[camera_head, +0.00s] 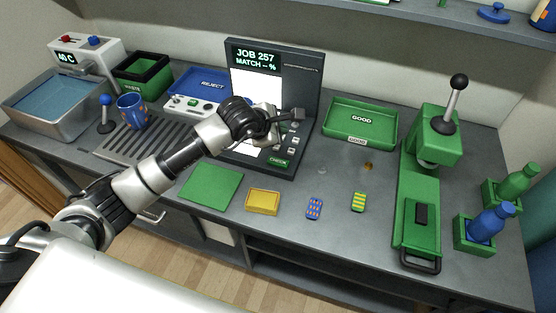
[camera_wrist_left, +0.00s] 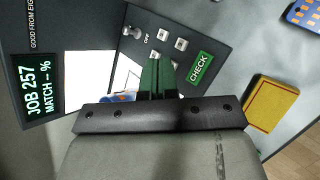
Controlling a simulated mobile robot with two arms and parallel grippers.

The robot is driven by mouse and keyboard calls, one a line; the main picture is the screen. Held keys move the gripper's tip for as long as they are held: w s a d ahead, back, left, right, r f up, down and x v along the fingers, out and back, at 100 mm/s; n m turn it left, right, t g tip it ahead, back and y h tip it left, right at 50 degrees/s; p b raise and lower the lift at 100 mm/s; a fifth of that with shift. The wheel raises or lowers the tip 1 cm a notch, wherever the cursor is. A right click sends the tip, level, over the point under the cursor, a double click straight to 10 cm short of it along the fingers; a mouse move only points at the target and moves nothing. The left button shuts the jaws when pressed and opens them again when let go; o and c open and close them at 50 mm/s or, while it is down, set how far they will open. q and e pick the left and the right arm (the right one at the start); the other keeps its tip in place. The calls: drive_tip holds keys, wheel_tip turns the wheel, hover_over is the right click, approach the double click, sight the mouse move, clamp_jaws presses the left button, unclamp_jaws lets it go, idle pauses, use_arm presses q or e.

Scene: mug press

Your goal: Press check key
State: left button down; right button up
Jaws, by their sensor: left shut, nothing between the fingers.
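The green CHECK key (camera_head: 279,162) is at the lower right of the dark inspection station (camera_head: 300,80). It also shows large in the left wrist view (camera_wrist_left: 201,67). The screen (camera_head: 256,57) reads "JOB 257 MATCH -- %". My left gripper (camera_head: 298,114) is over the station's base, above and behind the key in the head view. In the left wrist view its shut, empty fingers (camera_wrist_left: 157,70) appear just left of the key. I cannot tell how high they are above the panel. My right gripper is not in view.
Small keys and a knob (camera_wrist_left: 131,32) sit near CHECK on the panel. A yellow block (camera_head: 263,201) and a green mat (camera_head: 211,186) lie in front. A green GOOD tray (camera_head: 340,131) and a green press (camera_head: 420,190) stand to the right. A blue mug (camera_head: 132,110) stands left.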

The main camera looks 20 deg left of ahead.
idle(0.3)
use_arm(q)
drive_tip(key=b, duration=0.4)
hover_over(279, 163)
wheel_tip(279, 163, down, 8)
drive_tip(key=shift+r, duration=0.15)
drive_tip(key=shift+w+f+b, duration=0.1)
drive_tip(key=shift+f+b, duration=0.45)
drive_tip(key=shift+b, duration=0.15)
drive_tip(key=shift+f, duration=0.1)
idle(1.2)
drive_tip(key=shift+f+b, duration=0.3)
drive_tip(key=shift+b, duration=0.25)
drive_tip(key=shift+f+b, duration=0.5)
drive_tip(key=shift+b, duration=0.1)
idle(0.4)
drive_tip(key=shift+r, duration=0.1)
drive_tip(key=shift+r+p, duration=0.45)
drive_tip(key=shift+r, duration=0.35)
